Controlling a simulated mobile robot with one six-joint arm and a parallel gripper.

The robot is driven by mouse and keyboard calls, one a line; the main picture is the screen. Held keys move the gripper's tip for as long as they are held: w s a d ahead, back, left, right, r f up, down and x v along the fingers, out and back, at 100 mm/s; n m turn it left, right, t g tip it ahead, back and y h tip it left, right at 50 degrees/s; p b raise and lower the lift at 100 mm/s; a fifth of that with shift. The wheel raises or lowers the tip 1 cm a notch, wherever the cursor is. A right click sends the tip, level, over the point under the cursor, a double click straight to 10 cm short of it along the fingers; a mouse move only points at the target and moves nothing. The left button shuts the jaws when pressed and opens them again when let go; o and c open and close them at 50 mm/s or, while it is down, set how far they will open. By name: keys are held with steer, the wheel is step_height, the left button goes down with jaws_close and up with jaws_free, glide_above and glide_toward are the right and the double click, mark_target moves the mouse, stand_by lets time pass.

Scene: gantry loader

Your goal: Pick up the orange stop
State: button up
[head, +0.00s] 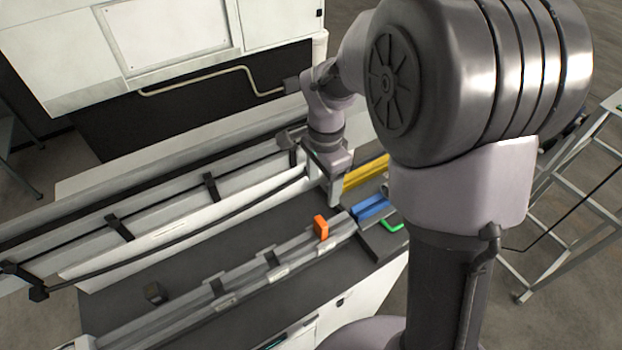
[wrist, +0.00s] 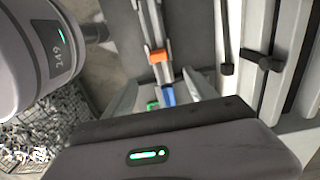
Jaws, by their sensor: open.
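The orange stop (head: 321,228) is a small block on the grey rail (head: 290,256) along the dark bench top. In the wrist view the orange stop (wrist: 158,56) sits across the rail, beyond my fingertips. My gripper (head: 328,186) is above and behind the stop in the head view, apart from it. In the wrist view my gripper (wrist: 160,88) shows two pale fingers spread apart with nothing held between them. The gripper body hides part of the near scene there.
Blue blocks (head: 371,206) and a green handle (head: 392,225) lie right of the stop. A yellow bar (head: 365,171) is behind them. A long white rail with black brackets (head: 119,228) runs behind. A ladder (head: 560,230) stands at right.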

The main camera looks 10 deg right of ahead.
mark_target(321, 221)
steer(key=f, duration=1)
steer(key=f+p, duration=0.1)
steer(key=f, duration=0.5)
steer(key=shift+s+a+f, duration=0.1)
steer(key=shift+s+a, duration=0.05)
steer(key=shift+s, duration=0.1)
steer(key=shift+w+f, duration=0.1)
steer(key=shift+f, duration=0.05)
steer(key=c, duration=0.4)
jaws_close()
